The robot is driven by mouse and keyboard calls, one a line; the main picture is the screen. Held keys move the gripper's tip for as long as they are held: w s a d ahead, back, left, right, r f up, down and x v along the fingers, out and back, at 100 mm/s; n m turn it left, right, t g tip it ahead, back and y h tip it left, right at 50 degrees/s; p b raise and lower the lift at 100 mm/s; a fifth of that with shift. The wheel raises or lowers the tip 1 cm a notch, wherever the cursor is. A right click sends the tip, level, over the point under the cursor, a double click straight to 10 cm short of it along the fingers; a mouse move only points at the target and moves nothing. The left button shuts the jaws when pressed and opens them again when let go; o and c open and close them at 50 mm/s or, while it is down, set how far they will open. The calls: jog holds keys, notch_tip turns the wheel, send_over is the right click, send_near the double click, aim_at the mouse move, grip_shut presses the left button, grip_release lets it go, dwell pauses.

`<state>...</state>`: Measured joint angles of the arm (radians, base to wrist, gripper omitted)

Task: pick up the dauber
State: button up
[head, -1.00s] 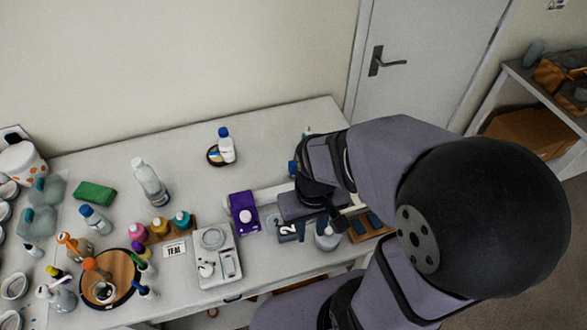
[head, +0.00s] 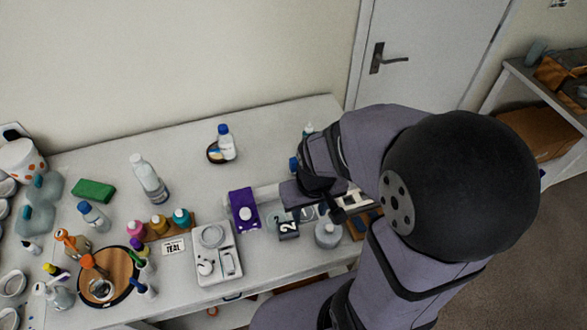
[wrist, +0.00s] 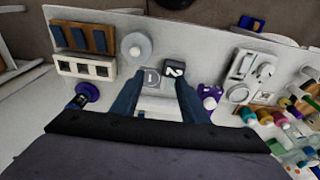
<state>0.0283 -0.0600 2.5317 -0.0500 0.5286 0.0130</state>
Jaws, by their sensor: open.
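I cannot tell for sure which thing is the dauber. A white round-topped piece (head: 246,213) sits at a purple pad (head: 240,197), left of my gripper (head: 297,193) in the head view. The purple pad also shows in the wrist view (wrist: 213,89), right of the fingers. My gripper (wrist: 158,84) is open, with nothing held between its fingers. A grey tile marked 1 (wrist: 151,77) and a black tile marked 2 (wrist: 173,71) show between and just beyond the fingertips. My arm hides part of the table's right end.
A grey round-topped jar (head: 328,235) stands near the front edge. A rack with blue blocks (wrist: 82,38) is at upper left in the wrist view. A white scale-like device (head: 215,255) and a round wooden tray (head: 125,272) with bottles lie farther left. The back middle is mostly clear.

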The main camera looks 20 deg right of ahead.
aim_at(293, 159)
jog(key=w+d+f+t+b, duration=0.1)
jog(key=w+f+t+b, duration=0.1)
jog(key=w, duration=0.6)
jog(key=w+d+f+t+b, duration=0.1)
jog(key=w+f+t+b, duration=0.2)
jog(key=w, duration=0.5)
jog(key=w+d+f+n+t+y+b, duration=0.1)
jog(key=w+d+f+t+b, duration=0.1)
jog(key=w+t+b, duration=0.2)
jog(key=shift+w+d+f+t, duration=0.15)
jog(key=shift+w+t, duration=0.35)
jog(key=shift+w, duration=0.7)
jog(key=shift+w+a+f+t, duration=0.15)
jog(key=shift+w+t, duration=0.35)
jog(key=shift+w, duration=0.65)
jog(key=shift+w+r+t+y, duration=0.3)
jog(key=shift+w+t, duration=0.2)
jog(key=shift+f, duration=1.95)
jog(key=shift+f, duration=0.1)
jog(key=shift+f+p, duration=0.35)
jog(key=shift+f, duration=0.25)
jog(key=shift+w+f+p, duration=0.25)
jog(key=shift+f+p, duration=0.1)
jog(key=shift+f, duration=0.1)
jog(key=shift+w+f+p, duration=0.2)
jog(key=shift+f+p, duration=0.1)
jog(key=shift+f, duration=0.15)
jog(key=shift+p+x, duration=0.45)
jog(key=shift+x, duration=0.6)
